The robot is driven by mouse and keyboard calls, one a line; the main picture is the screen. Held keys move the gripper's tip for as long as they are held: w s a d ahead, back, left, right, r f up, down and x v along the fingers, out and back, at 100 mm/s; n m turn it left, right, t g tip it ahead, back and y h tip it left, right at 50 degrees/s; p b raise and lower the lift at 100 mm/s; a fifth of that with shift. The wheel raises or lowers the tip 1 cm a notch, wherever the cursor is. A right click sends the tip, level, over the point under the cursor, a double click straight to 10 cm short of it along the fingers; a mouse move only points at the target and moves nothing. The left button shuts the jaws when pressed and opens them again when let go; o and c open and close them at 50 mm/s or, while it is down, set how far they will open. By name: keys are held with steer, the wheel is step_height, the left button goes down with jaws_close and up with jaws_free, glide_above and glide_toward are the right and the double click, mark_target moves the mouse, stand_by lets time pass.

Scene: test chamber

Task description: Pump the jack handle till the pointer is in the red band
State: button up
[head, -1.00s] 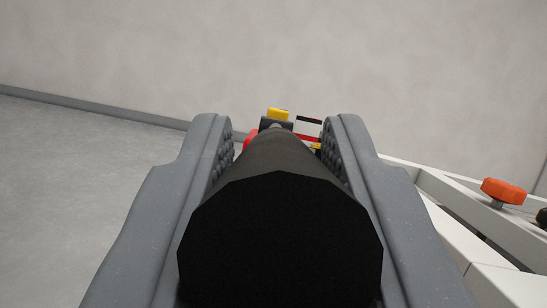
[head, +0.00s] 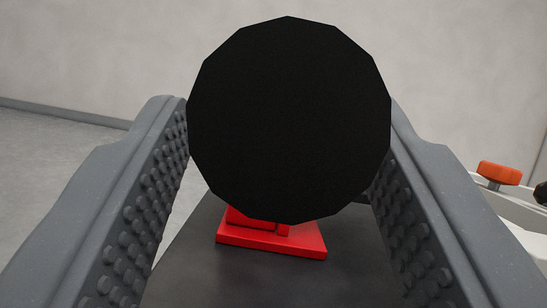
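The jack handle (head: 289,120) shows as a large black round end, seen nearly end-on in the middle of the head view. My gripper (head: 288,140) has its grey studded fingers spread to either side of it, well apart. The handle end lies between the fingertips and covers parts of their edges; I cannot tell whether it touches either one. The red base of the jack (head: 270,240) shows below the handle end. The rest of the jack, the pointer and the red band are hidden behind the handle end.
A dark flat surface (head: 240,285) lies under the jack. At the right is a white frame (head: 520,225) with an orange knob (head: 499,172), and a dark knob is cut off at the picture's edge. Grey floor is open at the left, with a plain wall behind.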

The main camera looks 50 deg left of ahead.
steer(key=shift+s+d+f+p, duration=0.15)
steer(key=shift+s+d+p, duration=0.05)
steer(key=shift+d+p, duration=0.2)
steer(key=s+d+f+p, duration=0.1)
steer(key=s+d+p, duration=0.4)
steer(key=d, duration=0.6)
steer(key=shift+s+d, duration=0.35)
steer(key=shift+s, duration=0.8)
steer(key=shift+f, duration=0.1)
steer(key=shift+c, duration=0.3)
